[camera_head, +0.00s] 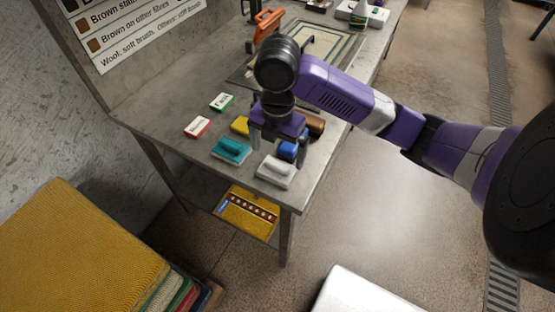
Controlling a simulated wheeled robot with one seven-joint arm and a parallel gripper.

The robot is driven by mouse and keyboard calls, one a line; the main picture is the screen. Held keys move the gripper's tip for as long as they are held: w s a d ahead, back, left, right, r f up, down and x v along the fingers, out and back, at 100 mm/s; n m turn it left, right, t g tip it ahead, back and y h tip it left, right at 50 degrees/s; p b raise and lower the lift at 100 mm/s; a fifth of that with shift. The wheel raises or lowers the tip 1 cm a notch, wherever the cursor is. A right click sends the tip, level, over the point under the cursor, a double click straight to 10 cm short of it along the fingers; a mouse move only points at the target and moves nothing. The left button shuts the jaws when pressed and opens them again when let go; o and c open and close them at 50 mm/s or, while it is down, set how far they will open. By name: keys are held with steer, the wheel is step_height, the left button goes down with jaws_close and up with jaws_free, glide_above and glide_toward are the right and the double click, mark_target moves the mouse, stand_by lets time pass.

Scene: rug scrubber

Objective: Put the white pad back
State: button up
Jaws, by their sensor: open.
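The white pad (275,172) has a handle on top and lies on the grey table near its front edge. My gripper (279,155) is open and points down just behind the white pad in the picture. It looks empty, and its height over the table is hard to judge. A blue pad (288,150) shows partly hidden by the right finger. A teal pad (231,150) lies left of the white pad, and a yellow pad (240,125) lies behind it, partly covered by my gripper.
A brown item (315,124) lies behind my right finger. Small red-and-white (197,127) and green-and-white (222,102) boxes lie to the left. A patterned rug (325,45) and an orange tool (265,24) are farther back. Stacked rugs (80,245) stand at lower left.

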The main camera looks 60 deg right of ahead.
mark_target(277, 164)
step_height(277, 164, up, 6)
steer(key=w+a+r+m+t+y, duration=0.3)
steer(key=w+a+m+t, duration=0.15)
steer(key=a, duration=0.55)
steer(key=w+a+r+m+t+y, duration=0.25)
steer(key=w+a+t, duration=0.3)
steer(key=a, duration=0.45)
steer(key=w+a+r+m+t+y, duration=0.35)
steer(key=w+a, duration=0.25)
steer(key=a, duration=0.4)
steer(key=s+d+f+m+t+h, duration=0.1)
steer(key=s+d+f+m+h, duration=0.1)
steer(key=s+f+m+h, duration=0.5)
steer(key=s+d+f+m+t+h, duration=0.15)
steer(key=s+f+m, duration=0.3)
steer(key=s, duration=0.65)
steer(key=s+d+n, duration=0.1)
steer(key=s+d, duration=0.2)
steer(key=s, duration=0.5)
steer(key=s+d+r+n+g, duration=0.1)
steer(key=s+d, duration=0.3)
steer(key=s, duration=0.4)
steer(key=shift+s+d+n, duration=0.25)
steer(key=shift+s+n, duration=0.05)
steer(key=shift+n, duration=0.5)
steer(key=shift+h, duration=0.25)
